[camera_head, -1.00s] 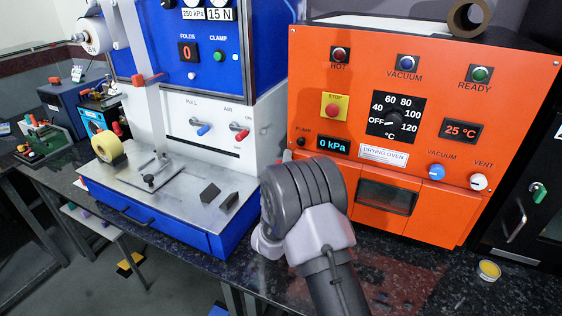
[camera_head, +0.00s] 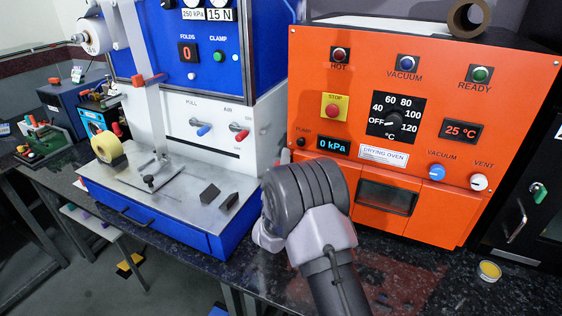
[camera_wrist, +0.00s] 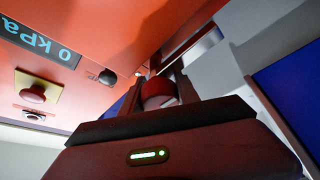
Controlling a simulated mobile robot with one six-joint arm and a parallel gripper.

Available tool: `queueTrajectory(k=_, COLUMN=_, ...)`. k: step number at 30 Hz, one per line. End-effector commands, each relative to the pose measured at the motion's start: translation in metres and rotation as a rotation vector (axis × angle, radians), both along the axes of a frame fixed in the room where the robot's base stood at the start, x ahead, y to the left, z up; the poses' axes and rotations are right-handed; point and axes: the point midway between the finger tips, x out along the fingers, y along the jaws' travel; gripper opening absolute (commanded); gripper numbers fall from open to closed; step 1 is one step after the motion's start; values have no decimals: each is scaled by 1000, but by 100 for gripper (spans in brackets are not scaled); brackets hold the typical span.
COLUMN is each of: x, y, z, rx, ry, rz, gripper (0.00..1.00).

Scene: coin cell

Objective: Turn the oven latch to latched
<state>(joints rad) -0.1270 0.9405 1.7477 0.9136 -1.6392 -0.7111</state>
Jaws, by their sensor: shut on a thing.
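The orange drying oven (camera_head: 303,95) stands on the right in the head view, its door with a dark window (camera_head: 386,197) flush in the front. My gripper's wrist covers the oven's lower left front there, so the fingertips and most of the latch are hidden.
The blue and white press (camera_head: 205,250) stands close on the left of my gripper. The oven's pump knob (camera_wrist: 107,77), red stop button (camera_wrist: 34,94) and 0 kPa display (camera_wrist: 40,42) lie near the fingers. A yellow-topped round tin (camera_head: 489,270) sits on the dark counter at right.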

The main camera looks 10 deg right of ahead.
Motion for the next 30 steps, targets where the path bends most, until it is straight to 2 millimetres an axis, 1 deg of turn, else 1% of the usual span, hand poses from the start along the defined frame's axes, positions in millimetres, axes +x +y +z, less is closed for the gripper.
queueTrajectory(k=5, x=0, y=0, z=0, rx=-12, ry=10, rz=-1, gripper=0)
queueTrajectory(k=11, x=0, y=0, z=1, rx=-78, ry=57, rz=-1, gripper=0)
queueTrajectory(k=17, x=1, y=1, z=0, rx=-206, ry=152, rz=0, gripper=0)
queueTrajectory(k=30, x=1, y=2, z=-3, rx=-546, ry=397, rz=2, gripper=0)
